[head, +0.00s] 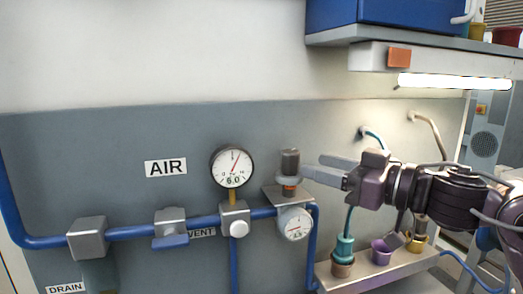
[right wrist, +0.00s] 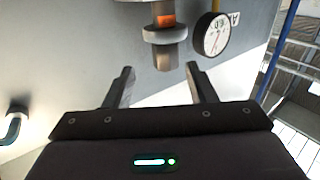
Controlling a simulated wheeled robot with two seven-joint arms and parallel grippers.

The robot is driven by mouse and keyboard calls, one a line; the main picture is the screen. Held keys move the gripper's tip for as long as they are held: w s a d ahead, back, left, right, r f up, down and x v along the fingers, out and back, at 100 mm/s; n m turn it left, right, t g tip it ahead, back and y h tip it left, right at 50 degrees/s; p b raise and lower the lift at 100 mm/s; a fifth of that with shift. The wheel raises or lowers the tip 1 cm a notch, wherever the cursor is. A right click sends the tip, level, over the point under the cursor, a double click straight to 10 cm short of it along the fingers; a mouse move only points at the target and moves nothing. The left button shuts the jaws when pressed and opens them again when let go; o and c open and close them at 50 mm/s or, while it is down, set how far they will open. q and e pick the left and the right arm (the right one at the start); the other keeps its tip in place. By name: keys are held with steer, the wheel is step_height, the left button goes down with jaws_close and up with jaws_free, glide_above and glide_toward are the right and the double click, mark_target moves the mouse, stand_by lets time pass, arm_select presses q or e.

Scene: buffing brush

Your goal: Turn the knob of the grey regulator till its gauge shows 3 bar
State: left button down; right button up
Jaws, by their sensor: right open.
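My left gripper is not in view.
Blue pipe (head: 130,233) with valves runs left. A lit lamp (head: 454,82) hangs above.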

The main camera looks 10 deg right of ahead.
mark_target(293, 151)
steer(key=shift+s+a+r, duration=0.15)
steer(key=shift+r, duration=0.5)
steer(key=shift+r+g, duration=0.25)
steer(key=shift+g, duration=0.05)
steer(key=p+x, duration=0.1)
steer(key=x, duration=0.1)
steer(key=p+x, duration=0.1)
steer(key=x, duration=0.1)
steer(key=shift+a+r, duration=0.1)
steer(key=shift+r, duration=0.1)
steer(key=shift+p+x, duration=0.3)
steer(key=shift+x, duration=0.8)
steer(key=shift+a+f, duration=0.1)
steer(key=shift+a, duration=0.05)
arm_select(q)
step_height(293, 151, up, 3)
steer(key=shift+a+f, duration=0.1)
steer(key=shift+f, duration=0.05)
arm_select(e)
steer(key=c, duration=1)
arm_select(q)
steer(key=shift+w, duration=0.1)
arm_select(e)
steer(key=shift+o, duration=0.2)
